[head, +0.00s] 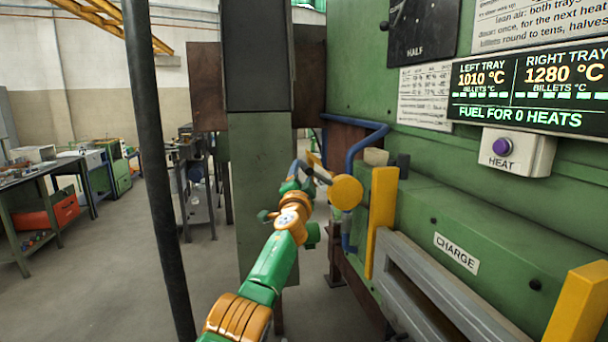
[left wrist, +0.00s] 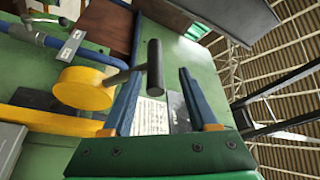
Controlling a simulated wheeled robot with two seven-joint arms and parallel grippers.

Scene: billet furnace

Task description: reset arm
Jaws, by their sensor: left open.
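My left arm reaches forward in the head view, and its gripper (head: 300,174) is beside the furnace's yellow round hub (head: 346,192). In the left wrist view the gripper's two blue fingers (left wrist: 161,75) stand apart. A black handle (left wrist: 155,68) on a grey rod from the yellow hub (left wrist: 84,88) shows between the fingers in the picture. I cannot tell whether it touches them; nothing is clearly gripped. My right gripper is not in view.
The green furnace front (head: 465,215) fills the right, with a CHARGE label (head: 456,253), yellow posts (head: 381,222), a blue pipe (head: 362,143), a purple HEAT button (head: 501,147) and a display reading "FUEL FOR 0 HEATS" (head: 518,116). A dark pole (head: 158,170) stands left. Open floor (head: 110,270) lies left.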

